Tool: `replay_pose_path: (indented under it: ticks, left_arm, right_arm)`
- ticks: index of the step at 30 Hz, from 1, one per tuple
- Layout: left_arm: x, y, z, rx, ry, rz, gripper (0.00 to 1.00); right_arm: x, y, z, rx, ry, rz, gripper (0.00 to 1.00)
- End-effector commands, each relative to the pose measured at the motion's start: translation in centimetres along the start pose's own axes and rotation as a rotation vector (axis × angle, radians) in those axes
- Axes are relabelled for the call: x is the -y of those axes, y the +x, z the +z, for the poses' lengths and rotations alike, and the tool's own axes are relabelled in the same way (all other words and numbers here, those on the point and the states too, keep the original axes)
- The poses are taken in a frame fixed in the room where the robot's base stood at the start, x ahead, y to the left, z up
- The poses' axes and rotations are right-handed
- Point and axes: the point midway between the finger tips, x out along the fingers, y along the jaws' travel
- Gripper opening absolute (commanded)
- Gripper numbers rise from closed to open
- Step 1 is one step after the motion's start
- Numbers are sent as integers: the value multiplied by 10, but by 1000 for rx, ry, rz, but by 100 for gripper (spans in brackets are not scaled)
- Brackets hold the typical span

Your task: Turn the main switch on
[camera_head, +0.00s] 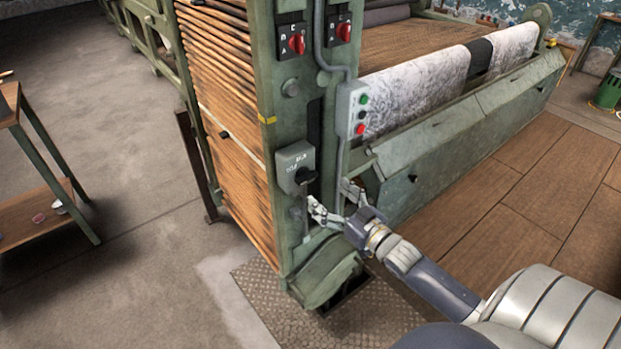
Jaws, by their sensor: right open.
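The main switch (303,176) is a black rotary handle on a grey box (292,157) on the green end post of the machine. Small markings show on the box, too small to read with certainty. My right gripper (329,201) is open and empty, just below and to the right of the switch, close to the post. I cannot tell whether a finger touches the post. My left gripper is not in view.
Two red rotary knobs (296,43) sit higher on the post. A grey button box (353,110) with green and red buttons hangs right of it. A metal tread plate (255,290) lies below. A wooden bench (45,217) stands left; the concrete floor between is clear.

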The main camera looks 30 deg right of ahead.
Motion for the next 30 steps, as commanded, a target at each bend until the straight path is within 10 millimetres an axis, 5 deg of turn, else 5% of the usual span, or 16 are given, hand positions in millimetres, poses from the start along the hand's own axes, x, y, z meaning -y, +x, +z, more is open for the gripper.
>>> replay_pose_path:
  ticks: [15, 28, 30]
  left_arm:
    - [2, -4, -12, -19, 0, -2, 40]
    - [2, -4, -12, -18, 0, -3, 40]
    - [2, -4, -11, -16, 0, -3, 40]
  right_arm:
    - [0, 75, 0, 0, -1, 0, 78]
    - [0, 82, 1, 2, -1, 0, 78]
    - [0, 82, 1, 2, -1, 0, 62]
